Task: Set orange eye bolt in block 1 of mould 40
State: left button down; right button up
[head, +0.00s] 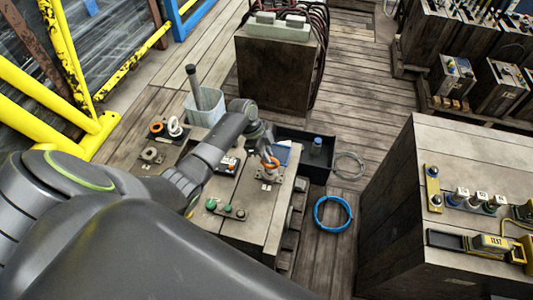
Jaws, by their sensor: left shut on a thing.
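My left gripper (267,151) reaches over a grey-brown block top near the middle of the head view. It is shut on the orange eye bolt (271,164), whose ring shows at the fingertips. The bolt is just above or at a small plate (268,178) on the block (247,190); I cannot tell if it touches. I cannot read any mould or block number here. My left arm hides part of the block. My right gripper is not in view.
Left of the block are another orange ring (156,128), a white ring (175,126) and a pale bin (205,110). A blue hose coil (332,213) lies on the planks. A large block (440,160) stands at right.

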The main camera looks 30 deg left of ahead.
pick_arm(q)
jog(key=shift+f, duration=0.4)
dwell(0.3)
jog(key=c, duration=1.4)
grip_release()
jog(key=shift+o, duration=0.4)
jog(key=b+v, duration=0.1)
jog(key=v, duration=1.6)
jog(key=shift+r, duration=0.2)
jog(key=shift+s, duration=0.15)
